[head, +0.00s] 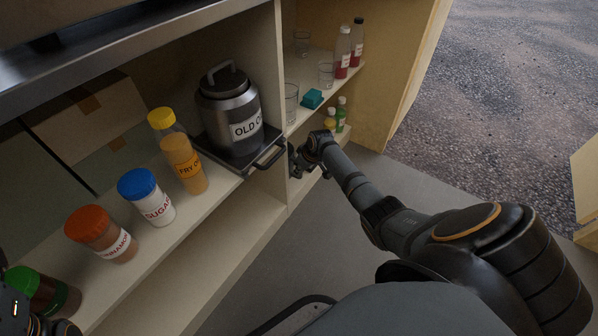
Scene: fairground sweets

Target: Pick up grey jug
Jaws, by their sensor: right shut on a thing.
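The grey jug (229,112) is a metal canister with a black lid and handle and a white label reading "OLD O…". It stands upright on a black tray (205,148), whose front handle (269,160) juts past the shelf edge. My right gripper (293,158) is at the right end of this handle, beside the shelf divider, below and right of the jug and apart from it. It appears shut on the tray handle; its fingertips are small and partly hidden. Only dark parts of my left arm show at the bottom left corner; its gripper is not visible.
Right of the divider (276,60) are glasses (291,103), a teal block (312,98) and red bottles (343,52). Floor in front is open.

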